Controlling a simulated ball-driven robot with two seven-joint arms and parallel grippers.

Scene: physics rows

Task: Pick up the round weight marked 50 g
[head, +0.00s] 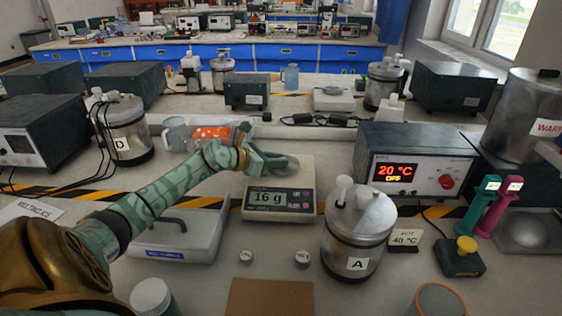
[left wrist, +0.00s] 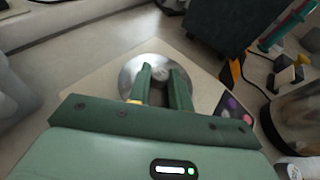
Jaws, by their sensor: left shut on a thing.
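My left gripper (head: 268,160) is over the pan of the scale (head: 306,182), whose display reads 16 g. In the left wrist view its two fingers (left wrist: 163,76) are shut on a small grey round thing (left wrist: 161,74) above the round metal pan (left wrist: 130,72). I cannot read a mark on it, and the fingers hide part of it. Two small round weights, a left one (head: 246,257) and a right one (head: 302,258), stand apart on the bench in front of the scale. Their marks are too small to read. My right gripper is not in view.
A metal pot marked A (head: 352,240) stands right of the scale, near a box reading 20 °C OFF (head: 455,160). A white tray (head: 196,240) with a dark handle lies left of the scale. A brown board (head: 270,297) is at the front.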

